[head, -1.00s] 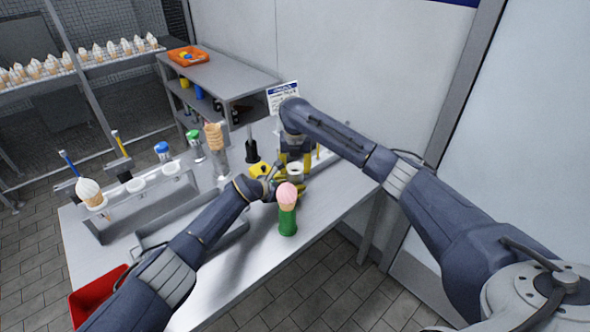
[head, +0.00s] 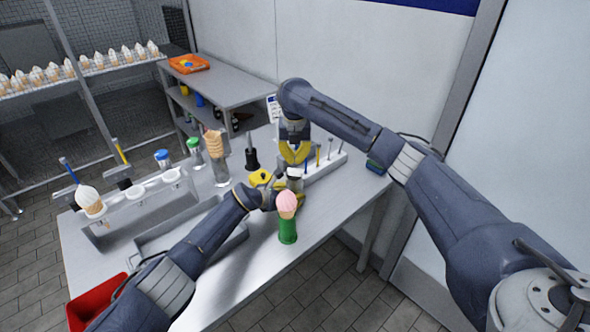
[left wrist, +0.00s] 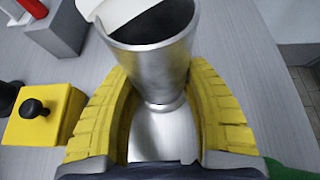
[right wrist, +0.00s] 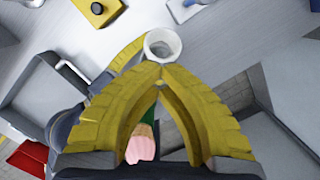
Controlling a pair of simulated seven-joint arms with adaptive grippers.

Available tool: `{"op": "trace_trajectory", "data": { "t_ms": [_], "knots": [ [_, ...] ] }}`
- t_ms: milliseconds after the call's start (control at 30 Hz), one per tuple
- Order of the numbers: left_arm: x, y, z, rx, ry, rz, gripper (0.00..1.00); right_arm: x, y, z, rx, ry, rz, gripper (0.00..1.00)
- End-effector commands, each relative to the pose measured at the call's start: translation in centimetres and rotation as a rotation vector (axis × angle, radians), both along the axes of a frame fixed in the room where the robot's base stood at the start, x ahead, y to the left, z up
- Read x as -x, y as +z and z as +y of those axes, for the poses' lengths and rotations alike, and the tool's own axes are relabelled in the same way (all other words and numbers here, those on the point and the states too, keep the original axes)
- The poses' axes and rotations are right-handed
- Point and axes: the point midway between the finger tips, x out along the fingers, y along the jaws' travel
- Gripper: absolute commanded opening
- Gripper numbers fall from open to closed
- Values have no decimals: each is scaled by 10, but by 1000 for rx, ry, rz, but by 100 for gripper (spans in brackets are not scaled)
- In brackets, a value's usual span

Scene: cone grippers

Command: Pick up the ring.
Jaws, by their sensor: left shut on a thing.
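The ring (right wrist: 163,45) is white and sits at the top of a silver metal cup (left wrist: 160,62). In the left wrist view, the ring (left wrist: 112,10) is cut off by the top edge and covers part of the cup's rim. My left gripper (head: 284,190) is shut around the cup, with a yellow finger on each side in its own wrist view (left wrist: 162,100). My right gripper (head: 295,152) is above the cup. In the right wrist view its yellow fingertips (right wrist: 158,78) meet, with the ring just beyond them and nothing visible between them.
A pink ice-cream cone in a green holder (head: 287,229) stands at the table's front edge, close to the grippers. A yellow block with a black knob (left wrist: 45,113) stands beside the left gripper. A rack with tools (head: 328,168) is behind on the right. A metal tray (head: 165,235) lies left.

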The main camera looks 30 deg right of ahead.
Motion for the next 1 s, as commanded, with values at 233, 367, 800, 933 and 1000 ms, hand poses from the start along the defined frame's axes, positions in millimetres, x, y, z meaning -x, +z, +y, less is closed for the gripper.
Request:
{"op": "trace_trajectory", "data": {
  "t_ms": [233,367,800,933,1000],
  "knots": [
    [0,5,-2,5,-2,-4,33,0,23,-1,2,1,2,0],
    [-1,5,-3,6,-2,-4,33,1,27,0,2,-1,4,0],
    [-1,6,-3,7,-3,-5,33,1,28,0,1,0,5,16],
    [-1,6,-3,7,-3,-5,33,1,28,0,1,0,5,31],
    [-1,6,-3,7,-3,-5,33,1,28,0,1,0,5,39]
  ]
}}
